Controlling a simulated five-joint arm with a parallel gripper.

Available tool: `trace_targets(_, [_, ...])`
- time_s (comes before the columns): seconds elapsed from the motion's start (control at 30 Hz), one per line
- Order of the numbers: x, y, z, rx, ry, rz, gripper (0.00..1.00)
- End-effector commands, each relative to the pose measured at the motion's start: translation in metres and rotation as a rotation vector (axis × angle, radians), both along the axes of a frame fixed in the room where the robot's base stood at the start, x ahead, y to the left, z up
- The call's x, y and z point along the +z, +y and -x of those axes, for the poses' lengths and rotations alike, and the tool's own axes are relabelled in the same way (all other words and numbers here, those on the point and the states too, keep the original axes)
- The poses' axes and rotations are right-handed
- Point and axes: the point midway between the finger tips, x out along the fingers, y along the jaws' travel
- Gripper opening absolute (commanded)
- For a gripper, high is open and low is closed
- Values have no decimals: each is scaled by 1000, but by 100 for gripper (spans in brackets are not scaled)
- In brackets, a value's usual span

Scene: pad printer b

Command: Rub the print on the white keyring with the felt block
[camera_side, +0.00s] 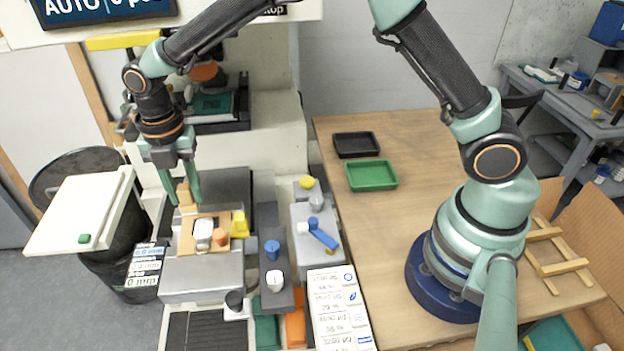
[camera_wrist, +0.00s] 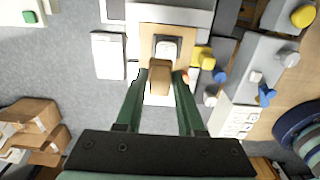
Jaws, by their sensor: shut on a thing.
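The white keyring (camera_side: 202,230) lies on a tan board (camera_side: 184,243) on the grey machine bed in the side view. In the wrist view the keyring (camera_wrist: 166,47) shows just above the felt block, partly covered by it. My gripper (camera_side: 184,198) is shut on the tan felt block (camera_side: 184,192), its green fingers on either side. The wrist view also shows the block (camera_wrist: 160,77) between the fingers. The print is too small to make out.
An orange piece (camera_side: 221,237) and a yellow piece (camera_side: 239,224) stand close right of the keyring. Blue and white knobs, including a blue lever (camera_side: 322,236), are further right. A green tray (camera_side: 371,175) and a black tray (camera_side: 356,145) sit on the wooden table.

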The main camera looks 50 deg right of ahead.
Motion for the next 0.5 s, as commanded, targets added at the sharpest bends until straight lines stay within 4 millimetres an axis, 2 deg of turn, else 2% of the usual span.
trace_targets(0.5, [-39,0,1,0,2,1,0])
